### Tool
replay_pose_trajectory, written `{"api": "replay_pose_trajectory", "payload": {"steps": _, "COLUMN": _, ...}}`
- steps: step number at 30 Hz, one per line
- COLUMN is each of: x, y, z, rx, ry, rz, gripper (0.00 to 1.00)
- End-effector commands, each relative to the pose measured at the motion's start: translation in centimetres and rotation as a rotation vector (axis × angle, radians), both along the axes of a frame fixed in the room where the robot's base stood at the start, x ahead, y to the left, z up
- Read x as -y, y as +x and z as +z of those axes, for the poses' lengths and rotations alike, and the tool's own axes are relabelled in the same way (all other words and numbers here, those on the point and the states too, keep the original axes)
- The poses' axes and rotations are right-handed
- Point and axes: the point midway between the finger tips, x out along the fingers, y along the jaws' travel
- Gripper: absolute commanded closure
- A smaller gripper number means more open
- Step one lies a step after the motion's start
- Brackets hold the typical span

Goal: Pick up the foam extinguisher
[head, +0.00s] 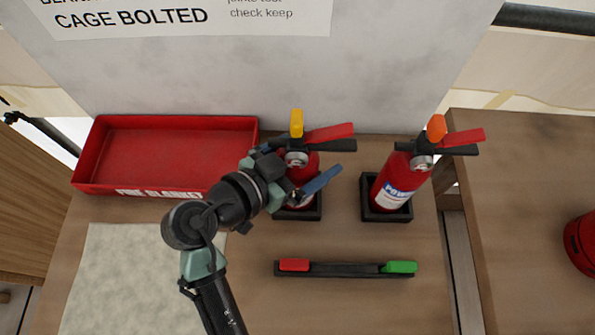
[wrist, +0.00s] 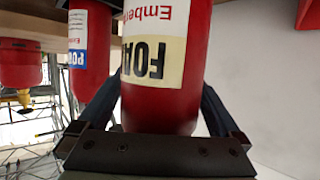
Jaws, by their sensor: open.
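The foam extinguisher (head: 311,163) is a red cylinder with a yellow tag and a red-and-black handle. It stands upright in a black square holder (head: 311,214) on the wooden table. In the wrist view the foam extinguisher (wrist: 165,95) appears upside down, its cream label reading FOA, the rest out of sight. My gripper (head: 300,178) is open around its body, with one blue finger showing at its right; the arm hides part of the bottle. In the wrist view the fingers of my gripper (wrist: 162,88) lie on either side of the body; contact is unclear.
A powder extinguisher (head: 396,183) with an orange tag stands right in a similar holder. A red tray (head: 180,150) is at left. A black bar (head: 340,270) with red and green ends lies in front. Another red cylinder (head: 582,243) is on the right table. A grey panel (head: 270,75) rises behind.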

Motion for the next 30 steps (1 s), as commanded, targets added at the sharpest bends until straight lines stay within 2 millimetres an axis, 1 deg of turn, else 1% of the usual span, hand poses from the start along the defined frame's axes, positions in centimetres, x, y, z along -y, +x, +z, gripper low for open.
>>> {"api": "replay_pose_trajectory", "payload": {"steps": 6, "x": 0.04, "y": 0.07, "z": -0.03, "rx": 0.001, "ry": 0.001, "rz": 0.000, "gripper": 0.00}}
{"api": "replay_pose_trajectory", "payload": {"steps": 8, "x": 0.04, "y": 0.05, "z": -0.03, "rx": 0.000, "ry": 0.000, "rz": 0.000, "gripper": 0.11}}
{"api": "replay_pose_trajectory", "payload": {"steps": 9, "x": 0.03, "y": 0.06, "z": -0.03, "rx": 0.001, "ry": 0.001, "rz": 0.000, "gripper": 0.18}}
{"api": "replay_pose_trajectory", "payload": {"steps": 14, "x": 0.02, "y": 0.05, "z": -0.02, "rx": 0.000, "ry": 0.000, "rz": 0.000, "gripper": 0.47}}
{"api": "replay_pose_trajectory", "payload": {"steps": 15, "x": 0.02, "y": 0.05, "z": -0.02, "rx": 0.000, "ry": 0.000, "rz": 0.000, "gripper": 0.54}}
{"api": "replay_pose_trajectory", "payload": {"steps": 17, "x": 0.01, "y": 0.04, "z": -0.02, "rx": 0.000, "ry": 0.000, "rz": 0.000, "gripper": 0.65}}
{"api": "replay_pose_trajectory", "payload": {"steps": 21, "x": 0.01, "y": 0.04, "z": -0.02, "rx": 0.000, "ry": 0.000, "rz": 0.000, "gripper": 0.90}}
{"api": "replay_pose_trajectory", "payload": {"steps": 23, "x": 0.00, "y": 0.03, "z": -0.02, "rx": 0.000, "ry": 0.000, "rz": 0.000, "gripper": 1.00}}
{"api": "replay_pose_trajectory", "payload": {"steps": 25, "x": 0.00, "y": 0.03, "z": -0.02, "rx": 0.000, "ry": 0.000, "rz": 0.000, "gripper": 1.00}}
{"api": "replay_pose_trajectory", "payload": {"steps": 26, "x": 0.04, "y": 0.15, "z": 0.37, "rx": 0.009, "ry": -0.002, "rz": 0.001, "gripper": 1.00}}
{"api": "replay_pose_trajectory", "payload": {"steps": 30, "x": 0.04, "y": 0.14, "z": 0.37, "rx": 0.009, "ry": -0.002, "rz": 0.000, "gripper": 1.00}}
